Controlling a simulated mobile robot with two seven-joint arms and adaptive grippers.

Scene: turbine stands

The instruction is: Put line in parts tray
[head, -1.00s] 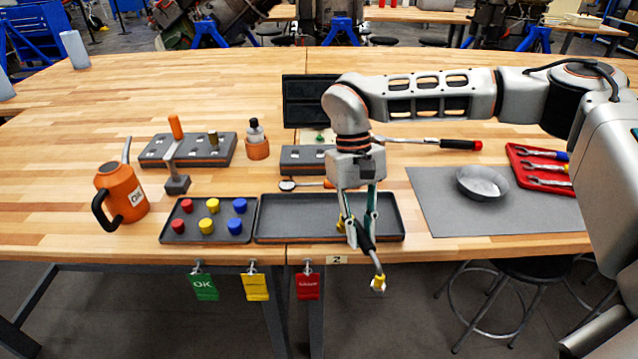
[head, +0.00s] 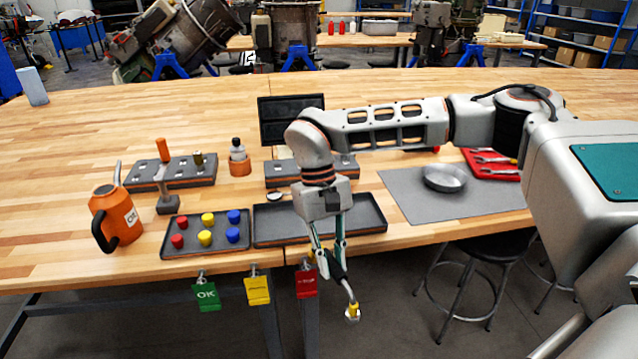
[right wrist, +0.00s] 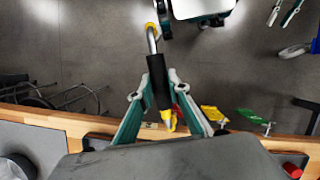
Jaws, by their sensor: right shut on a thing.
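The line is a short bent tube with a black sleeve (head: 337,270) and yellow ends. My right gripper (head: 327,262) is shut on it and holds it tilted, out past the table's front edge. The right wrist view also shows the sleeve (right wrist: 159,82) between the fingers, with the floor behind. An empty dark tray (head: 375,222), seemingly the parts tray, lies at the table's front edge behind the gripper. My left gripper (right wrist: 278,24) seems to show only in the right wrist view, at the top right corner, its fingers apart and empty.
A smaller tray (head: 172,252) with red, yellow and blue caps lies left of the empty tray. An orange oil can (head: 118,215) stands further left. A grey mat (head: 480,207) with a metal bowl (head: 444,178) lies right. Coloured tags (head: 257,290) hang from the front edge.

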